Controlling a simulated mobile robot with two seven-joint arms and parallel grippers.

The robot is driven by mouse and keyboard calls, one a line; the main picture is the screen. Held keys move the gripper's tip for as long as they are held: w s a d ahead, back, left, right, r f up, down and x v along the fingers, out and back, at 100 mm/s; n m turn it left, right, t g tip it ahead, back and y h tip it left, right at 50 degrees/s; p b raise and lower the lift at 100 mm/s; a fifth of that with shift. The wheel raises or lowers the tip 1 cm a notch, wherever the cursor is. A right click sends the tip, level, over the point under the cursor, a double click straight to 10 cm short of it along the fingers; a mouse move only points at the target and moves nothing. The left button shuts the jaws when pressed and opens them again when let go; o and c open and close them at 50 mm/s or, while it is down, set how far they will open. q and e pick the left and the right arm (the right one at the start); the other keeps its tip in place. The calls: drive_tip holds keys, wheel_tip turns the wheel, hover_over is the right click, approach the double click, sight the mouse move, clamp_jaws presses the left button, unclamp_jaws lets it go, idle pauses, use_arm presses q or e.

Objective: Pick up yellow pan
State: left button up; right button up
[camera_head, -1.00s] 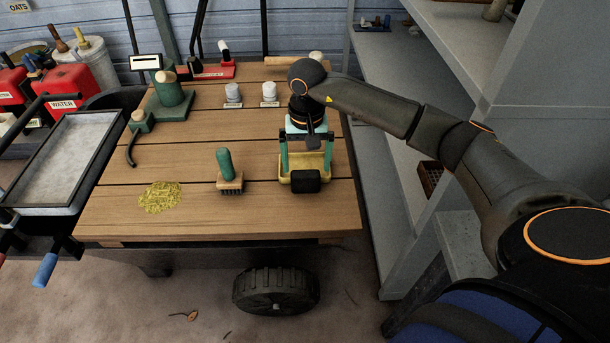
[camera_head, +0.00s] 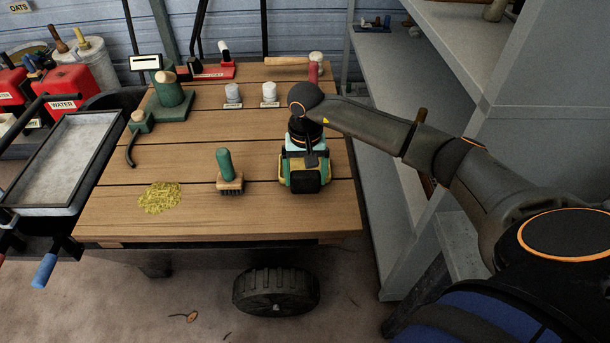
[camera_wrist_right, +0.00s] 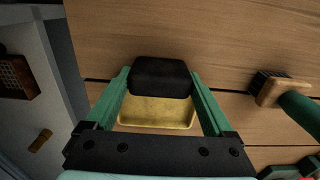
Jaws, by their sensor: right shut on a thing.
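The yellow pan (camera_head: 288,186) is on the wooden table near its right front edge, with a black part (camera_head: 311,177) on it. It also shows in the right wrist view (camera_wrist_right: 156,112), with the black part (camera_wrist_right: 160,76) at its far end. My right gripper (camera_head: 305,182) is at the pan from above, its green fingers on either side. It is shut on the pan; in the wrist view the fingertips (camera_wrist_right: 160,78) flank the black part. Much of the pan is hidden by the gripper in the head view. My left gripper is not in view.
A green-handled brush (camera_head: 229,172) stands left of the pan, and a yellow pile (camera_head: 160,197) lies further left. Grey shelving (camera_head: 400,170) rises close on the right.

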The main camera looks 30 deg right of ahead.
drive_tip(key=c, duration=0.7)
drive_tip(key=shift+r, duration=0.15)
drive_tip(key=shift+d+r, duration=0.1)
drive_tip(key=shift+r, duration=0.5)
drive_tip(key=s+a+r, duration=0.6)
drive_tip(key=a+r, duration=0.5)
drive_tip(key=a, duration=0.1)
drive_tip(key=shift+a+r+p, duration=0.3)
drive_tip(key=shift+a+p, duration=0.05)
drive_tip(key=shift+a, duration=0.05)
drive_tip(key=o, duration=1.2)
clamp_jaws()
